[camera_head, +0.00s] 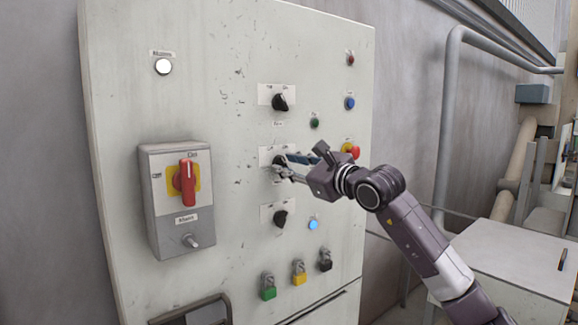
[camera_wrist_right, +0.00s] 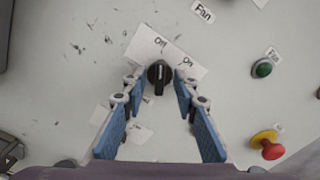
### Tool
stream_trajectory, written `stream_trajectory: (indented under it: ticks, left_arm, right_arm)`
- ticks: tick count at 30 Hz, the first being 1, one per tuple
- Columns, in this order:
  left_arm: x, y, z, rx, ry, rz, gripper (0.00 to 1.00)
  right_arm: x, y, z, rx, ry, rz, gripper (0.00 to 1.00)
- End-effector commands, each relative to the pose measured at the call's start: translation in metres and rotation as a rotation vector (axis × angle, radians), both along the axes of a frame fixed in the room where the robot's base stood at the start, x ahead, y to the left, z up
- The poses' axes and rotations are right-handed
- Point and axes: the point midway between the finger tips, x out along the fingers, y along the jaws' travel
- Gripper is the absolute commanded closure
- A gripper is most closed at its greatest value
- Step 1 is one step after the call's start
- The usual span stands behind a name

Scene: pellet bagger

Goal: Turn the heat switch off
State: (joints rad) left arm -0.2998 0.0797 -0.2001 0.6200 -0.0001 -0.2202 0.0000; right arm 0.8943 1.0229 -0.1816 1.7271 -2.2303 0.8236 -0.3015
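My right gripper (camera_head: 283,166) is at the middle of three black rotary switches on the pale cabinet door. In the right wrist view the gripper (camera_wrist_right: 160,92) is open, with one blue-padded finger on each side of the black knob (camera_wrist_right: 158,80). Gaps show between pads and knob. The knob's pale line points up in that picture, roughly toward "Off" on its white Off/On plate (camera_wrist_right: 178,55). The label below this switch is too unclear to read, so I cannot confirm it says heat. My left gripper is not in view.
The upper switch (camera_head: 280,102) has a "Fan" label below it; another switch (camera_head: 280,218) sits lower. A red emergency button (camera_head: 351,151) is close to my right gripper. A grey box with a red handle (camera_head: 187,182) projects at left. Padlocks (camera_head: 299,273) hang below.

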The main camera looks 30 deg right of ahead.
Motion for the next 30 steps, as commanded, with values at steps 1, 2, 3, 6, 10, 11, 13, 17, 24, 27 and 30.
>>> stream_trajectory:
  ticks: [1,2,3,6,10,11,13,17,24,27,30]
  left_arm:
    - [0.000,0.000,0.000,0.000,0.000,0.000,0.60]
    - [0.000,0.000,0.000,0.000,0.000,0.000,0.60]
    - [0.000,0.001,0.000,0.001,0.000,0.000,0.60]
    - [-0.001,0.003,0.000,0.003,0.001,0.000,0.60]
    - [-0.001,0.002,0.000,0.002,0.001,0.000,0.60]
    - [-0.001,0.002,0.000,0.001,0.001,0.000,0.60]
    - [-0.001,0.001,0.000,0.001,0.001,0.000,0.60]
    - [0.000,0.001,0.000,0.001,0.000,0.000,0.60]
    - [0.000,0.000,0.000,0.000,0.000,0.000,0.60]
    - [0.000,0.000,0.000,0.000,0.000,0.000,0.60]
    - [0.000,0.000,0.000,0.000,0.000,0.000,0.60]
  right_arm:
    - [0.000,0.000,0.000,0.000,0.000,0.000,0.73]
    - [0.000,0.000,0.000,0.001,0.000,0.000,0.73]
    - [0.000,0.000,0.000,0.001,0.000,0.000,0.73]
    - [-0.001,0.000,0.000,0.001,0.001,-0.001,0.73]
    - [-0.011,-0.002,-0.001,0.000,0.001,-0.002,0.73]
    - [-0.014,-0.003,-0.001,0.001,0.001,-0.002,0.73]
    - [-0.024,-0.003,-0.001,-0.003,0.002,-0.002,0.73]
    - [-0.042,-0.005,-0.003,-0.001,0.004,-0.003,0.73]
    - [-0.069,-0.006,-0.003,0.002,0.003,-0.001,0.73]
    - [-0.078,-0.007,-0.002,0.002,0.003,-0.002,0.73]
    - [-0.087,-0.007,-0.002,0.000,0.003,-0.001,0.73]
